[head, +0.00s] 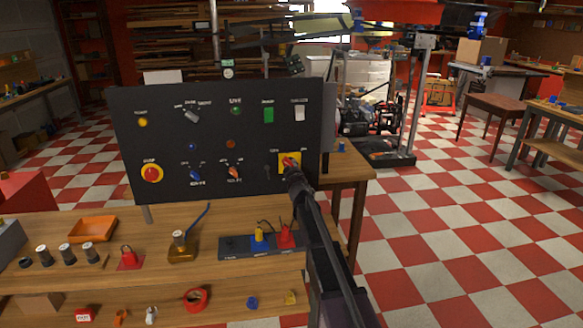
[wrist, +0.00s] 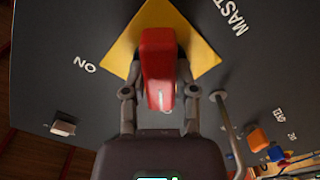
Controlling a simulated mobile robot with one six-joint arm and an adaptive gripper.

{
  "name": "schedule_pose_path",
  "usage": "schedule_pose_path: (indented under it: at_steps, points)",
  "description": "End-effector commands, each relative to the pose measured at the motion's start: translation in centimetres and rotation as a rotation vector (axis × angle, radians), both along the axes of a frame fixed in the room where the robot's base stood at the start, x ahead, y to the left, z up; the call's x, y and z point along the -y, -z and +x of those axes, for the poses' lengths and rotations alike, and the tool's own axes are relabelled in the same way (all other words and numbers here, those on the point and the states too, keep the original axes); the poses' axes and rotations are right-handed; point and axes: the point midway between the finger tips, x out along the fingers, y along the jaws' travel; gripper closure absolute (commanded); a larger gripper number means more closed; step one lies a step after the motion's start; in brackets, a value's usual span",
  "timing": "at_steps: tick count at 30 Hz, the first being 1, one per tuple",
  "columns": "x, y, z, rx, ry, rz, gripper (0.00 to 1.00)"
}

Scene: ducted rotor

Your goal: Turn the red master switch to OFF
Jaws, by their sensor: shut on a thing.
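The red master switch (head: 287,161) sits on a yellow plate (head: 296,156) at the lower right of the black control panel. In the wrist view its red handle (wrist: 158,62) stands over the yellow plate (wrist: 125,48), with "ON" printed to the left and part of "MASTER" at the upper right. An OFF mark cannot be made out. My gripper (wrist: 159,95) has one finger on each side of the handle and is shut on it. In the head view my gripper (head: 291,173) reaches the switch from below right and hides part of it.
The black panel (head: 205,135) also carries a red stop button (head: 152,173), knobs, lamps and rockers. A bent grey rod (wrist: 226,120) stands close right of my gripper in the wrist view. The wooden bench (head: 205,215) below holds small parts. Checkered floor is free at right.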

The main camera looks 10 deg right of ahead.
Motion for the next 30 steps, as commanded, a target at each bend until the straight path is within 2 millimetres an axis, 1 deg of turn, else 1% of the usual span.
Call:
schedule_pose_path:
  at_steps: [4, 5, 6, 8, 9, 22, 26, 30]
  points:
    - [0.1, 0.0, 0.0, -0.001, 0.003, -0.003, 1.0]
    - [0.1, 0.0, 0.0, -0.001, 0.003, -0.003, 0.6]
    - [0.1, 0.0, 0.0, -0.001, 0.003, -0.003, 0.48]
    - [0.1, 0.0, 0.0, -0.001, 0.002, -0.002, 0.3]
    - [0.1, 0.0, 0.0, -0.001, 0.002, -0.002, 0.29]
    - [0.0, 0.0, -0.2, -0.001, 0.001, 0.0, 0.29]
    - [0.0, 0.0, -0.9, -0.001, 0.001, 0.0, 0.29]
    - [0.0, 0.0, -2.4, -0.001, 0.001, 0.0, 0.29]
